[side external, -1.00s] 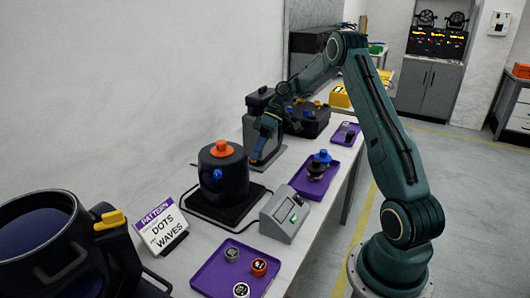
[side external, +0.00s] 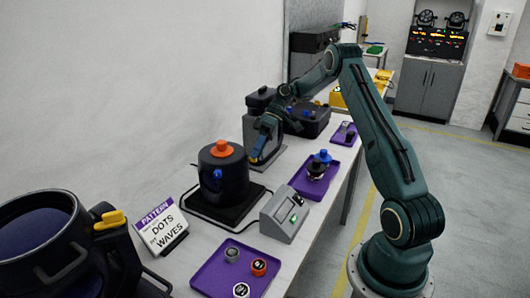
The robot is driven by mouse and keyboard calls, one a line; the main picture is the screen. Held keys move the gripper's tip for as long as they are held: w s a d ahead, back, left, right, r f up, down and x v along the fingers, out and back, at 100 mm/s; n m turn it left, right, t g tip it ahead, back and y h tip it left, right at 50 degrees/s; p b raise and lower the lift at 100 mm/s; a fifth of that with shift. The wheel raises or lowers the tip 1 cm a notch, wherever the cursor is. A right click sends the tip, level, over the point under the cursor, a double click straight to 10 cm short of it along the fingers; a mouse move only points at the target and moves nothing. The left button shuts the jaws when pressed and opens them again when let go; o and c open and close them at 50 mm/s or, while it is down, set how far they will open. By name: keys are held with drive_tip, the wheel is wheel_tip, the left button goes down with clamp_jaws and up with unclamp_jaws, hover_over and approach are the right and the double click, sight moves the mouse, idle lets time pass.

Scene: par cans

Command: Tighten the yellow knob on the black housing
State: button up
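A yellow knob (side external: 108,219) sits on the top side of the large black housing (side external: 55,260) at the near left, which is cut off by the picture's edge. My gripper (side external: 262,153) points down far behind it, beside the right side of a smaller dark round housing (side external: 222,178) with an orange knob (side external: 222,149) on top and a blue knob on its front. My gripper's fingers are small and partly hidden here, so I cannot tell whether they are open or shut, or whether they touch anything. The yellow knob is well apart from my gripper.
A pattern sign (side external: 161,226), a grey control box (side external: 285,216) and a purple tray (side external: 208,277) with several round pieces stand on the bench. Another purple tray (side external: 312,190) holds a blue-topped piece. A grey machine (side external: 277,152) stands behind my gripper.

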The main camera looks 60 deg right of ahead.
drive_tip(key=shift+a+h, duration=0.15)
drive_tip(key=shift+h, duration=0.25)
idle(0.3)
drive_tip(key=shift+a+r+n+t+h, duration=0.15)
drive_tip(key=shift+n+t+h, duration=0.2)
drive_tip(key=shift+h, duration=0.35)
drive_tip(key=s+d+r+h, duration=0.1)
drive_tip(key=s+d+r, duration=0.15)
drive_tip(key=r, duration=0.35)
drive_tip(key=s+d+r+h, duration=0.1)
drive_tip(key=d+r, duration=0.2)
drive_tip(key=r, duration=0.3)
drive_tip(key=s+a+r+t+h, duration=0.15)
drive_tip(key=a+r, duration=0.45)
drive_tip(key=a, duration=0.7)
drive_tip(key=s+a+r+m+h, duration=0.1)
drive_tip(key=s+a+m, duration=0.1)
drive_tip(key=s+a, duration=0.7)
drive_tip(key=shift+s+a+r+t+h, duration=0.15)
drive_tip(key=shift+a+r+t+h, duration=0.1)
drive_tip(key=shift+r+t+h, duration=0.1)
drive_tip(key=shift+m, duration=0.25)
